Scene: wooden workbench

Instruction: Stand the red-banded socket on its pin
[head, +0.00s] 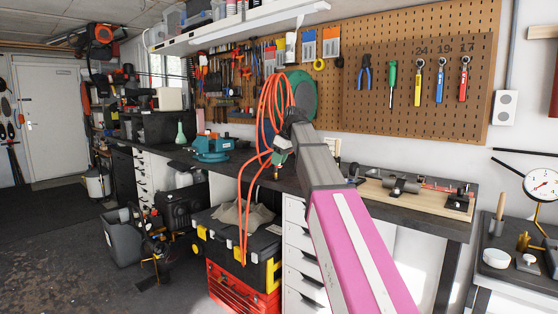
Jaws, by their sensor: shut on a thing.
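My arm reaches up and away over the workbench (262,168), and my gripper (279,160) is at its far end, small and partly covered by orange hoses (265,125). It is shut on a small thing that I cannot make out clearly. I cannot pick out a red band or a socket's shape there. No pin can be told for certain in the head view. A wooden board (425,199) with a metal fixture (400,185) lies on the bench to the right of my arm, apart from my gripper.
A blue vise (211,147) stands on the bench left of my gripper. A pegboard (425,110) behind holds pliers, a screwdriver and ratchets below the numbers 24, 19 and 17. A toolbox (240,238) stands below in front. A dial gauge (540,185) is at the right edge.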

